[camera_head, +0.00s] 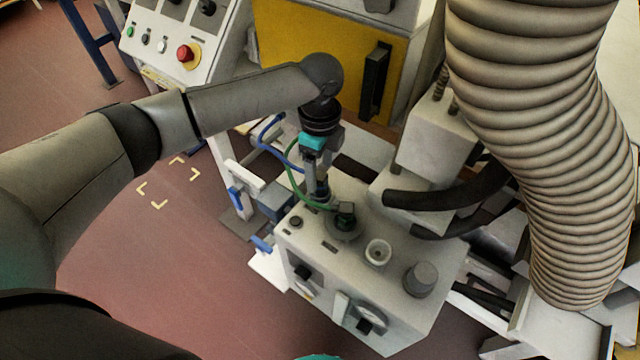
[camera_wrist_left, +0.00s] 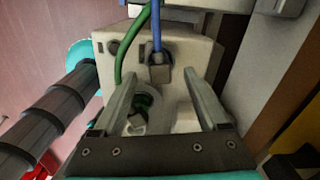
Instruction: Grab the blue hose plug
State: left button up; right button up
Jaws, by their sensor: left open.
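The blue hose plug (camera_head: 322,188) is at the back edge of the light grey box, with its blue hose looping off to the left. In the left wrist view the plug (camera_wrist_left: 160,74) is a grey block at the end of the blue hose, seen between the fingertips. My left gripper (camera_head: 315,184) points down over the box's back edge; its fingers (camera_wrist_left: 160,80) are open. I cannot tell whether either finger touches the plug. A green hose plug (camera_head: 345,212) sits nearer the front, and also shows between the fingers (camera_wrist_left: 140,102). My right gripper is out of view.
The box top (camera_head: 328,230) also carries a white open socket (camera_head: 378,252) and a grey cap (camera_head: 420,278). Black hoses (camera_head: 435,198) and a large ribbed duct (camera_head: 535,130) stand at the right. A yellow cabinet (camera_head: 330,45) and control panel (camera_head: 165,45) are behind.

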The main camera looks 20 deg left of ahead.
pick_arm(q)
notch_tip(320, 180, down, 2)
jog(key=shift+f, duration=0.25)
grip_shut()
dwell(0.5)
